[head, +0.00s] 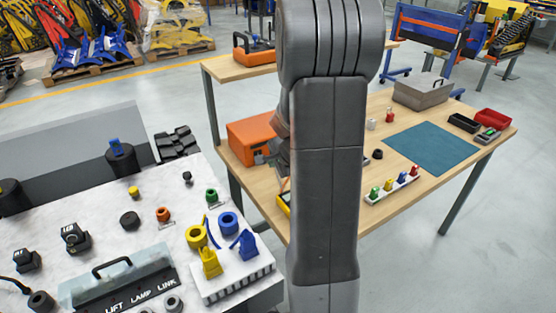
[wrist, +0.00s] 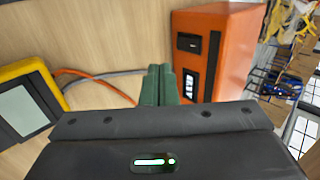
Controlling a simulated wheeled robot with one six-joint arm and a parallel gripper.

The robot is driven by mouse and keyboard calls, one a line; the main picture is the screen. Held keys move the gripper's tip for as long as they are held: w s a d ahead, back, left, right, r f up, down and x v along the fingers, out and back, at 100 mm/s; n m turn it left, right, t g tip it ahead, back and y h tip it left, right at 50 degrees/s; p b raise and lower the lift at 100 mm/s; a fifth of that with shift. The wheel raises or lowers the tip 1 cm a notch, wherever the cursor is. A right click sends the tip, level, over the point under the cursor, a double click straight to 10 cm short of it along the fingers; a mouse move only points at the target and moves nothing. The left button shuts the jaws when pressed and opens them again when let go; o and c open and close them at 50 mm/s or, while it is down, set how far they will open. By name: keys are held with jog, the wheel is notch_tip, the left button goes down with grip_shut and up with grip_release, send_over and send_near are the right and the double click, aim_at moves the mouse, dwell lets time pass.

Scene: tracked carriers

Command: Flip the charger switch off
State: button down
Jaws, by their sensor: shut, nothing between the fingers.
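The charger, an orange box (head: 247,138), stands on the wooden bench at the left of my arm in the head view. In the wrist view the orange charger (wrist: 230,45) is right of centre, with its front turned left. I cannot tell the switch's position. My gripper (wrist: 158,72) shows two green fingers, shut together and empty, close beside the charger's front. Contact cannot be made out. In the head view my arm hides the fingers.
A yellow device with a grey screen (wrist: 25,108) lies left of the fingers, with orange and grey cables (wrist: 100,74) running across the wooden bench (head: 400,192). A teal mat (head: 432,148), a grey case (head: 422,90) and a white strip of coloured pegs (head: 391,186) lie to the right.

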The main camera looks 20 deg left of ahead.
jog(key=x, duration=0.4)
jog(key=shift+w+a+f, duration=0.15)
jog(key=shift+a+f, duration=0.05)
jog(key=shift+f, duration=0.1)
jog(key=shift+w+a+r+p, duration=0.15)
jog(key=shift+w+a+p, duration=0.3)
jog(key=shift+w+a, duration=0.8)
jog(key=shift+a, duration=0.15)
jog(key=shift+f, duration=0.25)
jog(key=b, duration=0.3)
jog(key=shift+w+f, duration=0.1)
jog(key=shift+f, duration=0.2)
jog(key=shift+a+y+b, duration=0.1)
jog(key=shift+y+b, duration=0.2)
jog(key=shift+b, duration=0.3)
jog(key=t+b, duration=0.1)
jog(key=b, duration=0.3)
jog(key=shift+y+b, duration=0.3)
jog(key=shift+y, duration=0.1)
jog(key=shift+r, duration=0.25)
